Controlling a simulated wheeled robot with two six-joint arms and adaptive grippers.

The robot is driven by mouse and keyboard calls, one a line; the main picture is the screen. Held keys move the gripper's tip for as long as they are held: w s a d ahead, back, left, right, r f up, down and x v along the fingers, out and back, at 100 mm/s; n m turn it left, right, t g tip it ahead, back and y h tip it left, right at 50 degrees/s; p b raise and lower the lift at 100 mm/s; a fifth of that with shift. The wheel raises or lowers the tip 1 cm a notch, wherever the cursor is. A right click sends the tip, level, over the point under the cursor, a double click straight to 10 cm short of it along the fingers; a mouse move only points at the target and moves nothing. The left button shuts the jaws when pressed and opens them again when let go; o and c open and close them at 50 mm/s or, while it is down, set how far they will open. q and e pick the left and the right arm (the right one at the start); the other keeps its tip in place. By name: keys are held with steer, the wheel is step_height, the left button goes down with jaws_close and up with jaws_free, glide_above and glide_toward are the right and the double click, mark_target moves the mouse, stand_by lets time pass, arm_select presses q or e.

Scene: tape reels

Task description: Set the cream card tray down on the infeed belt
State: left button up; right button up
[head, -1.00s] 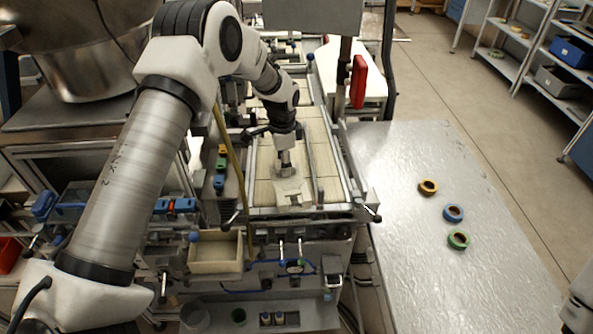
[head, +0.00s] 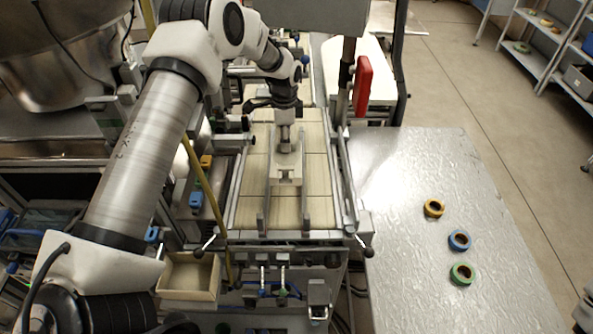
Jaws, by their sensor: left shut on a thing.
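The cream card tray (head: 287,174) is in my left gripper (head: 285,146), which is shut on it from above. The tray is small and pale and lies between the two guide rails over the infeed belt. The infeed belt (head: 318,186) has a cream, tiled-looking surface. The tray is low over the belt; I cannot tell whether it touches. The gripper and wrist hide the tray's far part. My right gripper is out of view.
Guide rails (head: 306,191) flank the tray on both sides. A yellow hose (head: 205,185) runs along the left of the belt. A cream bin (head: 188,277) hangs at the front left. The metal table (head: 400,250) at right holds yellow, blue and green tape reels, with much free room.

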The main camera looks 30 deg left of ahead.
mark_target(284, 157)
arm_select(q)
steer(key=f+b, duration=0.2)
steer(key=f, duration=0.1)
steer(key=s+f+b, duration=0.1)
steer(key=f+b, duration=0.1)
steer(key=f, duration=0.1)
steer(key=shift+s+f, duration=0.15)
steer(key=shift+s, duration=0.05)
steer(key=f, duration=0.1)
steer(key=f+b, duration=0.2)
steer(key=shift+w+f, duration=0.1)
steer(key=shift+w, duration=0.15)
steer(key=shift+w+f, duration=0.15)
steer(key=shift+w, duration=0.15)
steer(key=shift+s, duration=0.4)
steer(key=o, duration=1.2)
steer(key=shift+w, duration=0.15)
steer(key=shift+w+f, duration=0.1)
steer(key=shift+f, duration=0.05)
